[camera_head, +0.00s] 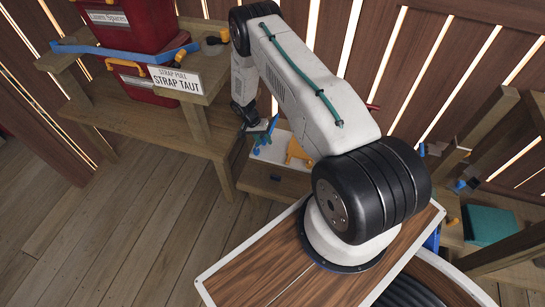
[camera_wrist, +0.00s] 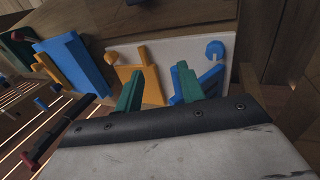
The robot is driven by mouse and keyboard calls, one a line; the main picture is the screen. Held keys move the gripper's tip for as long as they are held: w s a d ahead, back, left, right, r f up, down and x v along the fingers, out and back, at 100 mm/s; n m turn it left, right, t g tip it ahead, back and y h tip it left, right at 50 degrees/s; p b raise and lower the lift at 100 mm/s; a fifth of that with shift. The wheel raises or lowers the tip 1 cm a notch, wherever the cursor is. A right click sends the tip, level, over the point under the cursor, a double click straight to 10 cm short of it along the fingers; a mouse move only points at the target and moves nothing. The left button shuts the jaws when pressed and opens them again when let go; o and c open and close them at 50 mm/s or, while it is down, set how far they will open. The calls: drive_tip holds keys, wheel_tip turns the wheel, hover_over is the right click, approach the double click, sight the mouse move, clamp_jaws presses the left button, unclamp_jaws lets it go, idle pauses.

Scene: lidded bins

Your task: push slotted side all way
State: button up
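My gripper (camera_head: 262,132) hangs at the end of my arm over a pale board in the head view. In the wrist view my gripper (camera_wrist: 158,84) has its two green fingers apart, with no object clearly held between them. In front of them is the white board (camera_wrist: 178,58), carrying an orange piece (camera_wrist: 126,76) on the left and a blue piece (camera_wrist: 212,82) on the right. I cannot tell which part is the slotted side, or whether a finger touches the blue piece.
A wooden bench (camera_head: 150,128) at the left holds red lidded bins (camera_head: 125,22) and a sign (camera_head: 176,80) reading "STRAP TAUT". At the right a wooden frame stands around a teal block (camera_head: 488,225). The plank floor (camera_head: 110,240) at the lower left is clear.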

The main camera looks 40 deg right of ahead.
drive_tip(key=s+a+r, duration=0.1)
drive_tip(key=s+a, duration=0.2)
drive_tip(key=s, duration=0.8)
drive_tip(key=shift+s+a, duration=0.25)
drive_tip(key=shift+s, duration=0.1)
drive_tip(key=shift+r, duration=0.1)
